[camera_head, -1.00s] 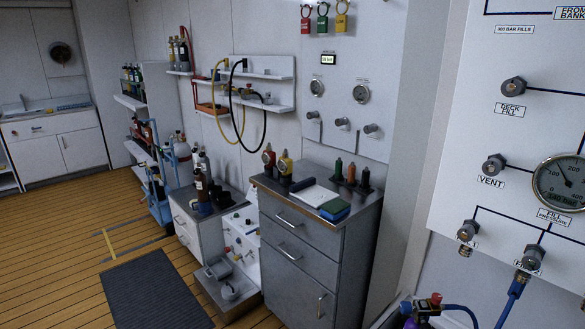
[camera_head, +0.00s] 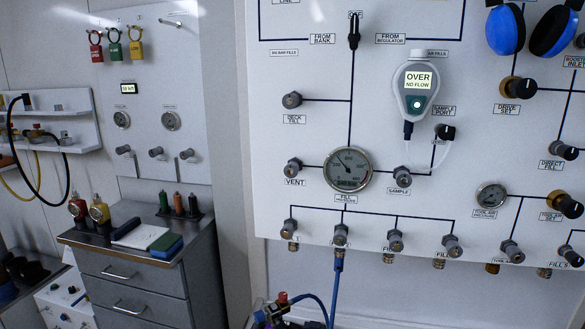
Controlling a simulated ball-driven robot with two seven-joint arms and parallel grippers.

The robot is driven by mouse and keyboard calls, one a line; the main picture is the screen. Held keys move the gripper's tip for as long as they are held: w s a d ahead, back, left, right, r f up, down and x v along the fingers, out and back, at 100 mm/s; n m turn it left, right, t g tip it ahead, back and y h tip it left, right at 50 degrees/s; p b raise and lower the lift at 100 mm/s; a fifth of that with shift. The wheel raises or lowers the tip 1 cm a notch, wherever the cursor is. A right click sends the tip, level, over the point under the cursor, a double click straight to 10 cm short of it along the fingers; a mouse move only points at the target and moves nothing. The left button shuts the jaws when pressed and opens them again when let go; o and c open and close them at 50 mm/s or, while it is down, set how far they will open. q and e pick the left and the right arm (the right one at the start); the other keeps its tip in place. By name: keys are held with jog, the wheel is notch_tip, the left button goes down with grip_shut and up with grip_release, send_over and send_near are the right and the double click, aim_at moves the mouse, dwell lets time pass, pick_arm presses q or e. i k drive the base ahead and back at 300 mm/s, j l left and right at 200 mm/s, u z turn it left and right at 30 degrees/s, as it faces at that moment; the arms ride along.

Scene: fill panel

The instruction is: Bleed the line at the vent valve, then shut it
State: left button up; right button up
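The vent valve (camera_head: 293,168) is a small grey knob on the white fill panel (camera_head: 290,70), above the label VENT (camera_head: 294,182). A dark line joins it to the round fill pressure gauge (camera_head: 348,169) on its right. The gauge's needle is too small to read surely. A blue hose (camera_head: 336,290) hangs from a fill valve (camera_head: 340,233) below the gauge. Whether the vent valve is open or shut cannot be told. Neither of my grippers shows in this view.
A handheld meter (camera_head: 416,88) reading OVER and ND FLOW hangs by the sample port. Blue ear defenders (camera_head: 506,30) hang at the upper right. A grey drawer cabinet (camera_head: 140,285) stands left of the panel. Red and blue fittings (camera_head: 277,308) show at the bottom edge.

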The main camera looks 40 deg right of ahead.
aim_at(291, 170)
jog(key=z, duration=1.15)
jog(key=k, duration=0.05)
